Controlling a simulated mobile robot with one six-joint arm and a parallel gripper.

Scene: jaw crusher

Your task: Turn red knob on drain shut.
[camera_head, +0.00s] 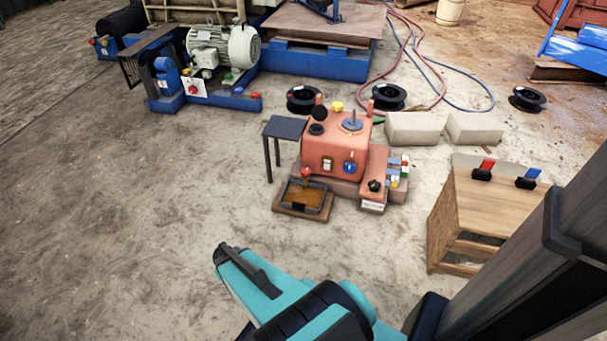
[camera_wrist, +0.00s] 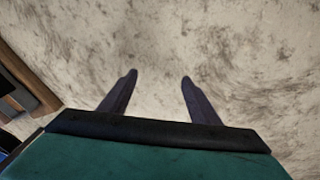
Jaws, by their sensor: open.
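A small red knob (camera_head: 306,172) sits at the lower left front of the orange jaw crusher (camera_head: 325,150), in the head view. It is above a dark-rimmed tray (camera_head: 290,208) with brown contents, so it appears to be the drain's knob. The knob is too small to tell which way it is turned. My gripper (camera_wrist: 159,78) is open and empty over bare ground in the wrist view. In the head view my teal wrist is in the lower middle, apart from the knob and nearer the camera. The knob is not seen in the wrist view.
A small dark table (camera_head: 284,128) stands left of the crusher. A wooden stand (camera_head: 465,215) with red and blue-handled items is at right. Pale blocks (camera_head: 413,128) and black reels lie behind. A blue-based motor (camera_head: 225,45) is at back left. Ground at left is clear.

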